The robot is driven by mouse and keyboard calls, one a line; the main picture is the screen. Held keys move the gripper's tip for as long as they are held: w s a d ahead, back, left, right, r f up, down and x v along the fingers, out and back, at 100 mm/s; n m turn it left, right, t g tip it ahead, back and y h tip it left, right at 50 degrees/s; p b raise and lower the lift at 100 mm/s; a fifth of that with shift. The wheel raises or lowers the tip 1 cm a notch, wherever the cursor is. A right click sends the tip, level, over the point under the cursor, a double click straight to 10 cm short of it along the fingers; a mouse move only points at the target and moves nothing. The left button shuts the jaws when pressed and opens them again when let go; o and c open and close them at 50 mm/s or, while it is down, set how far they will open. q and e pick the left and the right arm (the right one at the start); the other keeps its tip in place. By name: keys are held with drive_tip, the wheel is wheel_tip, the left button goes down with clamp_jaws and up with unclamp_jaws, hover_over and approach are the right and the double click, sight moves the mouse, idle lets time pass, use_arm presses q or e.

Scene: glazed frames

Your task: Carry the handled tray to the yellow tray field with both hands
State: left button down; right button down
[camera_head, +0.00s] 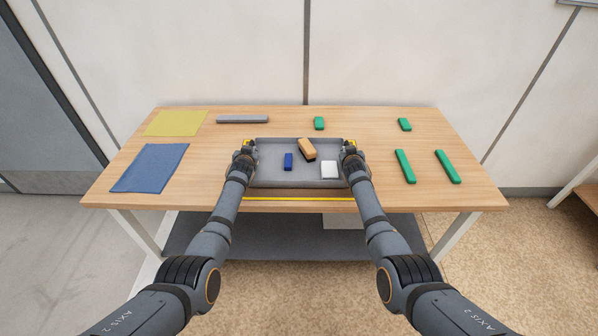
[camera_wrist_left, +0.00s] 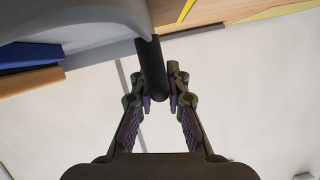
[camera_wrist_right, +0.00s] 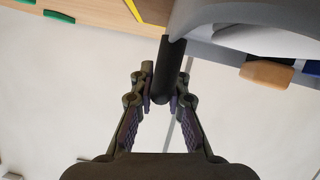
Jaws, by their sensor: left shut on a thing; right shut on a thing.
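The grey handled tray (camera_head: 270,181) is at the middle of the table and holds a blue block (camera_head: 288,161), an orange block (camera_head: 307,149) and a white block (camera_head: 329,170). My left gripper (camera_head: 244,156) is shut on its left black handle (camera_wrist_left: 151,70). My right gripper (camera_head: 350,155) is shut on its right black handle (camera_wrist_right: 168,68). A yellow line (camera_head: 300,199) shows in front of the tray, and yellow marks show behind both handles. The tray hides the area between. I cannot tell whether it touches the table.
On the wooden table (camera_head: 220,180), a yellow mat (camera_head: 175,123) and a blue mat (camera_head: 150,168) lie at the left. A grey bar (camera_head: 242,119) lies behind the tray. Several green blocks (camera_head: 405,166) lie behind and to the right. Bare wood separates the tray from the mats.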

use_arm(q)
drive_tip(key=c, duration=1.3)
unclamp_jaws()
drive_tip(key=shift+d+f, duration=0.1)
drive_tip(key=shift+f, duration=0.1)
drive_tip(key=shift+c, duration=0.2)
use_arm(e)
drive_tip(key=c, duration=1.3)
unclamp_jaws()
drive_tip(key=shift+a+f, duration=0.1)
drive_tip(key=shift+f, duration=0.1)
drive_tip(key=shift+c, duration=0.2)
use_arm(q)
drive_tip(key=shift+s, duration=0.1)
drive_tip(key=shift+s, duration=0.25)
drive_tip(key=v, duration=0.7)
drive_tip(key=shift+r, duration=0.1)
drive_tip(key=shift+w, duration=0.1)
use_arm(e)
drive_tip(key=shift+v, duration=3.8)
